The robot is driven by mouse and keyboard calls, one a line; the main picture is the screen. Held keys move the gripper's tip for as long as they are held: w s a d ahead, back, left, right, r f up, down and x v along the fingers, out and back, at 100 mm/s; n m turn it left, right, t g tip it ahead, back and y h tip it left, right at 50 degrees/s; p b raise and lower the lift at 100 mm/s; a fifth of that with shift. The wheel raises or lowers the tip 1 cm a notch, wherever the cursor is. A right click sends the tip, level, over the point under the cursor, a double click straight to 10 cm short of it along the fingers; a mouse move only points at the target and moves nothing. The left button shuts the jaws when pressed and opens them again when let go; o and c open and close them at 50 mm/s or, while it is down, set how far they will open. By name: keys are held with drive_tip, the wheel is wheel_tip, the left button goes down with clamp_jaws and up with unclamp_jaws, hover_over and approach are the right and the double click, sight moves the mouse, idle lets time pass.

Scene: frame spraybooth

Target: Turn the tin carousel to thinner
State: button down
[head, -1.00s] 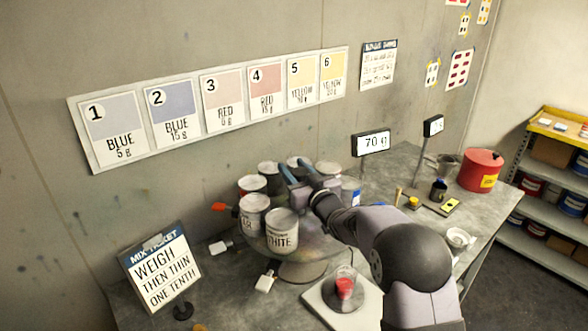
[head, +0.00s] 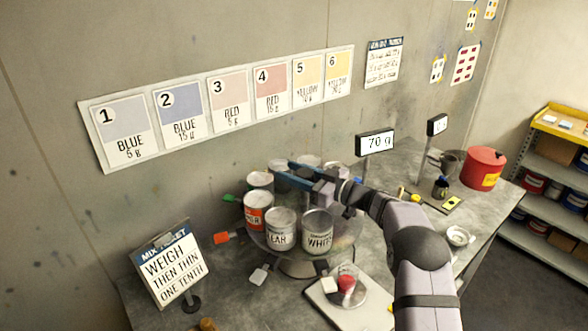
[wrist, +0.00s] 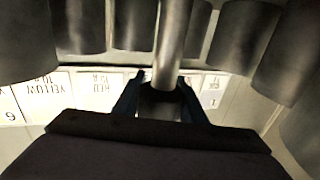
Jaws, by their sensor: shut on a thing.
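The tin carousel (head: 302,268) stands on the bench with several tins around its rim. At its left front is an orange-labelled tin (head: 257,212) whose lettering ends in "ER", partly turned out of sight. The clear tin (head: 281,230) and the white tin (head: 318,232) face the front. My gripper (head: 290,168) reaches over the carousel from the right, blue fingers among the tins. In the wrist view my fingers (wrist: 160,88) are shut about a narrow grey upright post (wrist: 172,45) of the carousel. Dark tins surround it. The exact contact is hard to see.
A scale (head: 350,312) with a cup of red paint (head: 346,283) stands close in front. Coloured tags stick out around the carousel, including an orange one (head: 221,238). The mix ticket (head: 168,268) stands at left, and a red can (head: 483,170) at far right.

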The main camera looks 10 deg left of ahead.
sight(311, 178)
drive_tip(key=shift+s+a+n+g+y, duration=0.15)
drive_tip(key=shift+n+g+y, duration=0.1)
drive_tip(key=shift+n+g, duration=0.3)
drive_tip(key=shift+s+d+n+g+y, duration=0.1)
drive_tip(key=shift+n+g+y, duration=0.2)
drive_tip(key=shift+g, duration=0.45)
drive_tip(key=shift+s+a+r+n+g+b, duration=0.1)
drive_tip(key=shift+s+n+g+b, duration=0.1)
drive_tip(key=shift+n+g+b, duration=0.35)
drive_tip(key=c, duration=1.1)
unclamp_jaws()
drive_tip(key=b+v, duration=0.3)
drive_tip(key=v, duration=0.2)
drive_tip(key=shift+d, duration=0.35)
drive_tip(key=shift+v, duration=0.85)
